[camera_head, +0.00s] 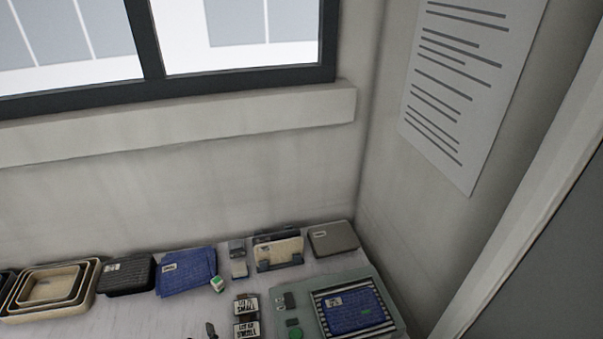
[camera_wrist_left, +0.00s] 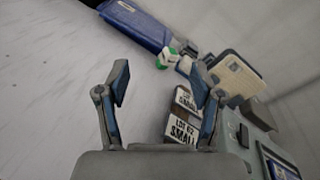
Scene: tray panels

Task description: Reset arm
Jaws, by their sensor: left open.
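My left gripper (camera_wrist_left: 158,84) is open and empty in the left wrist view, its two fingers spread above the pale tabletop. A dark fingertip of it (camera_head: 211,329) seems to show at the bottom edge of the head view. Two small boxes labelled "SMALL" (camera_wrist_left: 180,130) lie just beyond and partly behind its right finger. They also show in the head view (camera_head: 246,329). My right gripper is in neither view.
Nested trays (camera_head: 55,287), a black case (camera_head: 126,274), blue panels (camera_head: 187,269), a green-white block (camera_head: 217,284), a holder with a cream panel (camera_head: 278,249) and a grey case (camera_head: 333,238) line the wall. A grey-green station (camera_head: 388,298) holds a blue panel (camera_head: 351,309).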

